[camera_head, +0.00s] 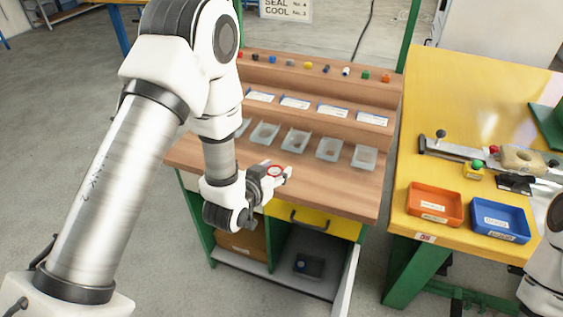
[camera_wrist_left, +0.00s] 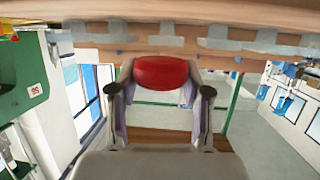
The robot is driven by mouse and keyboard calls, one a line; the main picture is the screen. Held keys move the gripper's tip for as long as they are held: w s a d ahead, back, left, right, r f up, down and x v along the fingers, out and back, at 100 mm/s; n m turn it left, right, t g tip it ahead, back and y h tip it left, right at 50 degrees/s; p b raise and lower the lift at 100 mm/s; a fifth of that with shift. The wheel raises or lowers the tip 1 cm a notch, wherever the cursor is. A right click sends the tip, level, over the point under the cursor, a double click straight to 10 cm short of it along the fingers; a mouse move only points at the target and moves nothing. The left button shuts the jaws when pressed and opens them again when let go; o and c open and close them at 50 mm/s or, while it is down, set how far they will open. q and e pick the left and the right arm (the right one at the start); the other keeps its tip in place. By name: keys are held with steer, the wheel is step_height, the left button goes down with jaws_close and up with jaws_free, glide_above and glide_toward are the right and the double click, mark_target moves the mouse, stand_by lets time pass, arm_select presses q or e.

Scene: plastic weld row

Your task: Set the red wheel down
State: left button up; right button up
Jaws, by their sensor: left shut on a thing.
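The red wheel (camera_head: 275,170) shows as a small red ring with a pale middle between the fingers of my left gripper (camera_head: 281,174). In the left wrist view the red wheel (camera_wrist_left: 161,72) is a rounded red block between the two fingertips, and my left gripper (camera_wrist_left: 160,80) is shut on it. In the head view the gripper overlaps the front part of the wooden bench top (camera_head: 225,158), in front of a row of clear trays (camera_head: 295,141). The gap between wheel and bench top is hard to judge. My right gripper is out of view.
Small coloured parts (camera_head: 327,69) line the back shelf, above white label cards (camera_head: 333,111). A yellow drawer (camera_head: 335,223) is under the bench top. On the yellow table to the right stand an orange bin (camera_head: 434,204) and a blue bin (camera_head: 498,219).

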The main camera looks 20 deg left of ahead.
arm_select(q)
glide_above(281, 159)
steer(key=s, duration=0.3)
steer(key=shift+w+d+f, duration=0.25)
steer(key=shift+d+f, duration=0.1)
steer(key=shift+d, duration=0.05)
steer(key=shift+w+f, duration=0.2)
steer(key=shift+f, duration=1.65)
steer(key=shift+f, duration=0.15)
steer(key=o, duration=1.1)
